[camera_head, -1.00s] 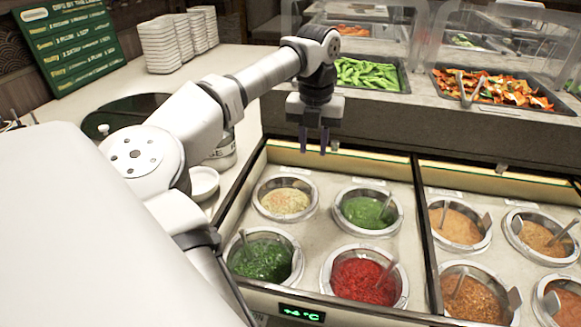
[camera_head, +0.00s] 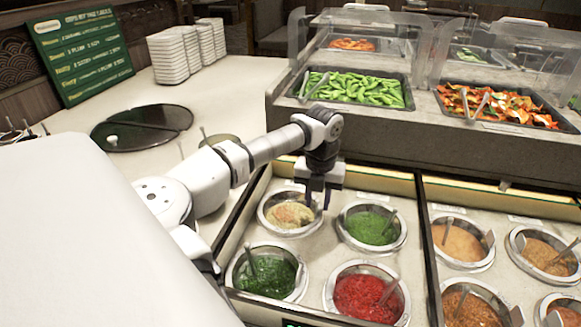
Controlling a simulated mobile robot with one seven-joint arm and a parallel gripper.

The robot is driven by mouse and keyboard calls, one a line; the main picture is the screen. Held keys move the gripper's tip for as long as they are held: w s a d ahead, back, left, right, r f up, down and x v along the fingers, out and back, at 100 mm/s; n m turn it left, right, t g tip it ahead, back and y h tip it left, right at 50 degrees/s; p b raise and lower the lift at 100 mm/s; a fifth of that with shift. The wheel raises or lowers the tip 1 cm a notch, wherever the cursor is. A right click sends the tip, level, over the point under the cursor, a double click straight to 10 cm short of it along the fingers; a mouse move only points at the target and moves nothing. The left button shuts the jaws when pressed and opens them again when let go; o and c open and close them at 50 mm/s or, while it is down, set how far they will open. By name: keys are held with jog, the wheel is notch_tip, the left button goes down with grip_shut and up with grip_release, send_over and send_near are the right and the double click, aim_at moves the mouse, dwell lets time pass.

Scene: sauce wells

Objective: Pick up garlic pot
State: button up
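A round metal pot (camera_head: 268,222) with pale, yellowish minced contents, which look like garlic, sits in the back left well of the near counter. My gripper (camera_head: 318,203) points down at this pot's right side, its two dark fingers apart with a gap between them. The fingers overlap the pot's right rim in the view. I cannot tell whether they touch the rim or are just above it. The right part of the rim is partly hidden by the fingers.
A dark green herb pot (camera_head: 266,275) and a red sauce pot (camera_head: 366,297) are in front. A raised counter with green pods (camera_head: 358,88) rises behind my gripper.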

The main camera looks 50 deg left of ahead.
notch_tip(320, 180, down, 2)
grip_shut()
jog(key=shift+r, duration=0.15)
dwell(1.3)
